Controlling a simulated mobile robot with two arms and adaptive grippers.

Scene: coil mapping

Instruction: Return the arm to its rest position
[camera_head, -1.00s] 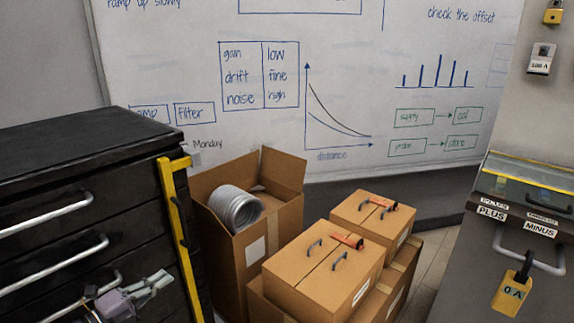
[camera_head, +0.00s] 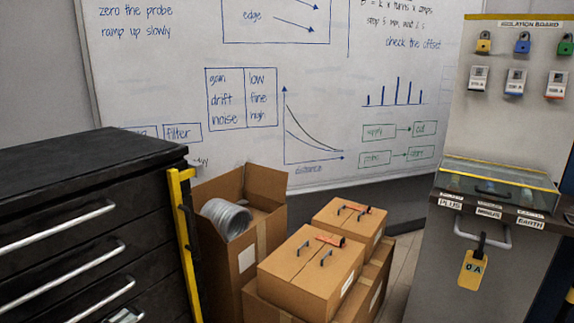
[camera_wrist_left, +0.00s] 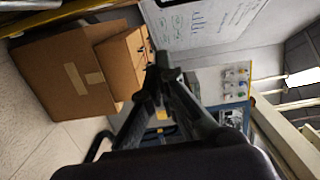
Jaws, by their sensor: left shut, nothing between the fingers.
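My left gripper (camera_wrist_left: 160,66) shows in the left wrist view with its dark fingers together and nothing between them. The rest of that arm is out of the picture. My right gripper is in neither view.
An open carton (camera_head: 262,187) holds a grey coil (camera_head: 226,218). Closed cartons (camera_head: 308,272) with handles stand right of it. A grey cabinet (camera_head: 425,265) with a hanging yellow tag (camera_head: 472,270) and an isolation board (camera_head: 520,110) is at right. A whiteboard (camera_head: 330,60) is behind.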

